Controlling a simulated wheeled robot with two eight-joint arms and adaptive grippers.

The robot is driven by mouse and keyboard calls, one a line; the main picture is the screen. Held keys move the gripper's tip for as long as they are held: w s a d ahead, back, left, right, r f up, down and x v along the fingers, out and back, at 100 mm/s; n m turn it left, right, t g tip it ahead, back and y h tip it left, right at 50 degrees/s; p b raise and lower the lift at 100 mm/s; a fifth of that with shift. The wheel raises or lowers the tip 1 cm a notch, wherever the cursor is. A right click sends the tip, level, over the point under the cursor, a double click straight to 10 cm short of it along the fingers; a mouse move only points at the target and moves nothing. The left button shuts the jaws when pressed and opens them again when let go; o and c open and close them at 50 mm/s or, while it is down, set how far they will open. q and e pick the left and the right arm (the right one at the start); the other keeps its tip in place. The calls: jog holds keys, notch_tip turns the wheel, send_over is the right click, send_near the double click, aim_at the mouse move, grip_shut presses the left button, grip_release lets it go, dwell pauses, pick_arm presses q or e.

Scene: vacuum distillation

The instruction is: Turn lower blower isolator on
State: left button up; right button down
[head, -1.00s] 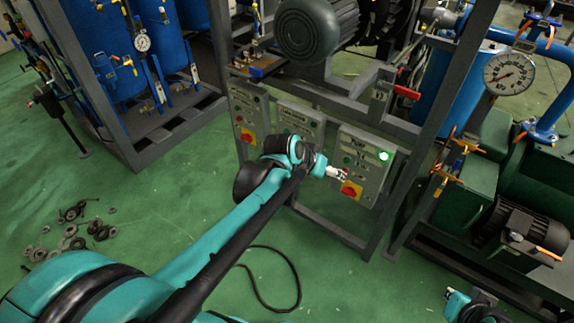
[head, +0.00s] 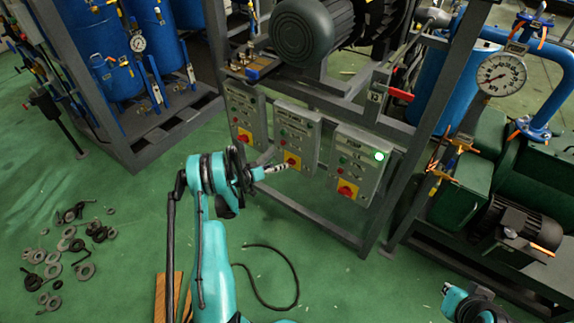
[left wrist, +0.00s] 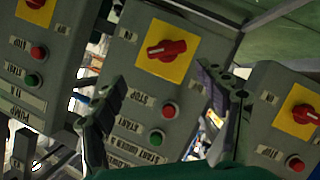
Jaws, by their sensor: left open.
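Three grey control boxes hang on the frame, each with a red rotary isolator on a yellow plate. In the head view my left gripper (head: 276,168) is in front of the lower part of the middle box (head: 312,135), close to its isolator (head: 292,160). In the left wrist view, which is turned over, that red isolator (left wrist: 166,49) lies just beyond the open, empty fingers (left wrist: 160,75); they appear apart from it. Red and green buttons sit below it there; its label seems to include "blower". My right arm shows at the lower right; its gripper (head: 452,292) is barely visible.
The right box (head: 362,165) has a lit green lamp; the left box (head: 245,112) stands beyond the middle one. Frame posts and a lower rail surround the boxes. A black cable (head: 270,305) and loose metal rings (head: 85,270) lie on the green floor.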

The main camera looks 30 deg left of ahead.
aim_at(290, 163)
pick_arm(q)
jog(key=f+b+x, duration=0.1)
jog(key=b+x, duration=0.1)
jog(key=x, duration=0.5)
jog(key=shift+a+f+b, duration=0.2)
jog(key=shift+f+b, duration=0.1)
jog(key=shift+f, duration=0.05)
jog(key=c, duration=1.2)
